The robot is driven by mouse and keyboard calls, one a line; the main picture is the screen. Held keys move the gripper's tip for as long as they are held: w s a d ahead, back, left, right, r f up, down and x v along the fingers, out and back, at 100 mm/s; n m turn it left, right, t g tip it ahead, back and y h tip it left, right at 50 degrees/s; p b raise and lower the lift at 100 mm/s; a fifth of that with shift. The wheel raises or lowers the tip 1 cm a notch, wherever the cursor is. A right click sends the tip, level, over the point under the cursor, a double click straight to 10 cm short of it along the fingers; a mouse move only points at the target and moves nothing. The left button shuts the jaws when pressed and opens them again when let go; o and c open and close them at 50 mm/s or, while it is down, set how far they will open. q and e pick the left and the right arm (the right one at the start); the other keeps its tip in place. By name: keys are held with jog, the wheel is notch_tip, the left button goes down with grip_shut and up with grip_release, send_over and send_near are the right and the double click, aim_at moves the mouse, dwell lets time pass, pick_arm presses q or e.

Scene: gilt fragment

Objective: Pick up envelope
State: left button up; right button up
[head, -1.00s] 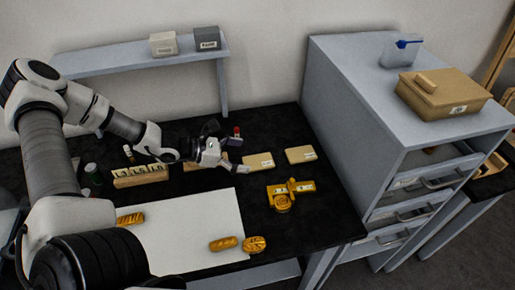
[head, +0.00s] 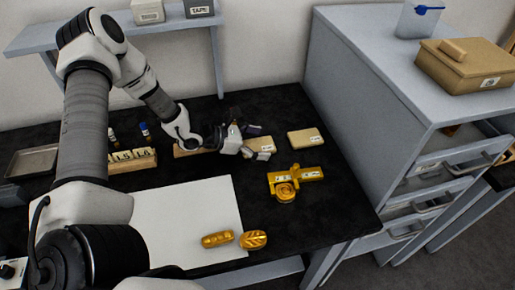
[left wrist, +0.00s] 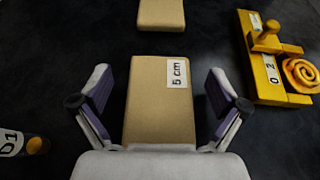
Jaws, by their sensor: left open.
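The gripper is open and holds nothing. My right gripper is not in view.
A yellow tool with a coiled part (head: 284,184) lies right of the gripper. A white sheet (head: 180,215) with two golden pieces lies in front. A wooden block with labels (head: 135,160) stands left. A grey drawer cabinet (head: 370,100) bounds the right side.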

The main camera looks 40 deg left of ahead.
pick_arm(q)
jog(key=shift+w+d+f, duration=0.25)
jog(key=shift+w+d, duration=0.1)
jog(key=shift+w, duration=0.1)
jog(key=shift+s+r, duration=0.1)
jog(key=shift+s, duration=0.05)
jog(key=shift+c, duration=1)
jog(key=c, duration=0.8)
jog(key=shift+c, duration=0.2)
jog(key=shift+r, duration=0.15)
